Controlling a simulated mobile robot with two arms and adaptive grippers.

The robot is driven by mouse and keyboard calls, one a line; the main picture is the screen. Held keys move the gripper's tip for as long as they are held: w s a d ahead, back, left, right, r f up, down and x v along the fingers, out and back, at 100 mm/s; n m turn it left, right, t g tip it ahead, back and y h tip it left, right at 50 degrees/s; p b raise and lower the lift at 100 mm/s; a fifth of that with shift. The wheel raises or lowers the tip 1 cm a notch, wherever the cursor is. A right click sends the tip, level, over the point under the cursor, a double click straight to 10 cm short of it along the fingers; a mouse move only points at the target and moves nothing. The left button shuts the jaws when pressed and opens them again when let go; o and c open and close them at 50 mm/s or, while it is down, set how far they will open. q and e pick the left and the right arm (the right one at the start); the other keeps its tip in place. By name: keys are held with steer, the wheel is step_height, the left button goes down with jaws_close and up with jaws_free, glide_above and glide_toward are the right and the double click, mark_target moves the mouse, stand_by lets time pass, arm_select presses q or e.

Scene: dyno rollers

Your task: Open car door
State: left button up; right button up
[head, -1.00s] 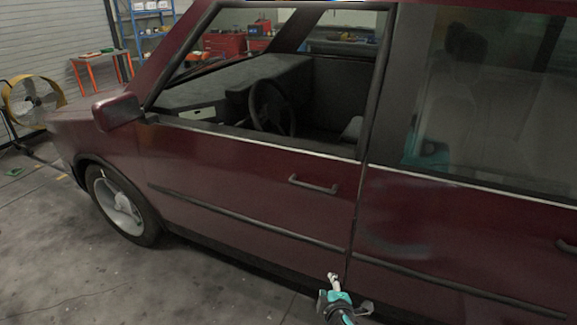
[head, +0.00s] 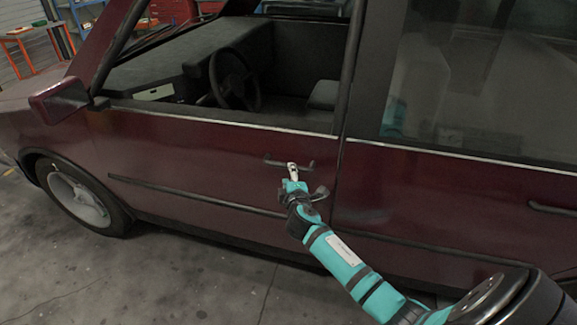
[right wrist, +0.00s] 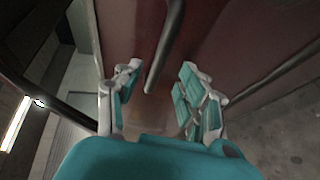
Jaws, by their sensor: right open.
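The dark red car's front door (head: 220,165) is shut, with its window open. Its door handle (head: 275,161) is a dark bar near the door's rear edge. My right gripper (head: 292,168) is at the handle in the head view, partly covering it. In the right wrist view the handle (right wrist: 165,50) runs between the two open fingers of my right gripper (right wrist: 158,88), its end near the fingertips. The fingers are apart from each other and not closed on the handle. My left gripper is not in view.
The rear door with its own handle (head: 552,209) is to the right. The side mirror (head: 59,100) sticks out at the left, above the front wheel (head: 79,198). An orange table (head: 22,45) stands far behind. The concrete floor (head: 120,275) beside the car is clear.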

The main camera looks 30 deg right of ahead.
steer(key=x, duration=0.6)
jaws_close()
stand_by(0.5)
